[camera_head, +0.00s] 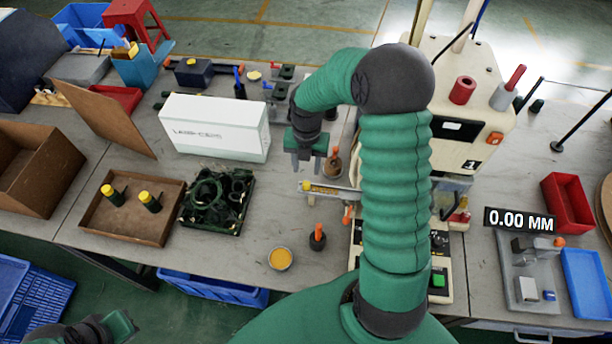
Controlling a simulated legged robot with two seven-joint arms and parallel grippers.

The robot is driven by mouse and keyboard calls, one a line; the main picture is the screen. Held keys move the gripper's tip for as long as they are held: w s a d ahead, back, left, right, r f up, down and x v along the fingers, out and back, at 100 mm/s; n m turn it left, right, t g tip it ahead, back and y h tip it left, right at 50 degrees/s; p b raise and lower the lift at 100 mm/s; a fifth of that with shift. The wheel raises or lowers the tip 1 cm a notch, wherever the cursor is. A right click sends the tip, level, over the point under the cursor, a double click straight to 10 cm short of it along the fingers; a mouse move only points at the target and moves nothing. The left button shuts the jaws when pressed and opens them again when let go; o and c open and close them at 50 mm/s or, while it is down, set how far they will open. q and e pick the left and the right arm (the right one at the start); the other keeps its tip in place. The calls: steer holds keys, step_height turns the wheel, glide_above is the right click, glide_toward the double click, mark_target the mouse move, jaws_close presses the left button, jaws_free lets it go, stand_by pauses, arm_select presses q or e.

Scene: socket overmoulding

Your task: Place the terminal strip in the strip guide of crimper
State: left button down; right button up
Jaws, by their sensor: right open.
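The crimper (462,112) is a beige machine with a small screen, right of centre and partly behind my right arm. A thin pale bar with a yellow end (325,188) juts left from it at table height; I cannot tell whether this is the strip guide, the terminal strip or both. My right gripper (306,163) is open, pointing down above the table just left of the crimper, behind that bar. I see nothing between its fingers. Part of my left gripper (120,326) shows at the bottom left edge; its fingers are not clear.
A white box (216,128) stands left of my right gripper. A brown tray (86,217) and a dark green rack (242,203) lie nearer. An orange-topped black holder (318,238) and yellow-filled cup (280,259) stand at the front. A red bin (571,217) is at right.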

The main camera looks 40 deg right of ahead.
step_height(320, 180, up, 4)
steer(key=s+a+m+t, duration=0.1)
steer(key=s+a+m, duration=0.3)
steer(key=a+m, duration=0.4)
steer(key=s+a+m+t, duration=0.1)
steer(key=s+a+m, duration=0.3)
steer(key=a+m, duration=0.5)
steer(key=m, duration=0.8)
steer(key=shift+s+r+m+t, duration=0.25)
steer(key=shift+r+m+t, duration=0.05)
steer(key=shift+r+m, duration=0.1)
